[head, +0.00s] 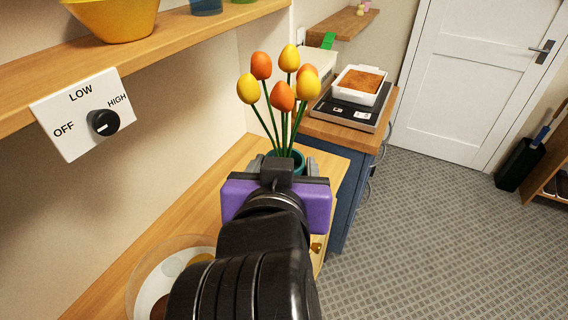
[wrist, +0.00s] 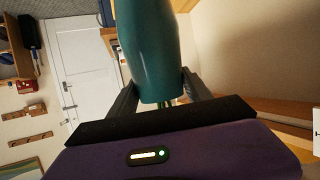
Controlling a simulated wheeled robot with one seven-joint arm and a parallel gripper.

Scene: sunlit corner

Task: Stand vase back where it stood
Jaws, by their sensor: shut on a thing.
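A teal vase (head: 298,160) holds several orange and yellow tulips (head: 283,95) and stands roughly upright in the head view. My gripper (head: 285,164) is shut on it, and its purple body hides most of the vase there. In the wrist view, which is upside down, the teal vase (wrist: 150,40) fills the space between the two grey fingers of my gripper (wrist: 157,88). The vase's base is out of view or hidden in both views. I cannot tell whether it touches the wooden counter (head: 190,215).
A wooden shelf (head: 180,40) with a yellow bowl (head: 118,18) and a dial panel (head: 82,115) overhangs the left side.

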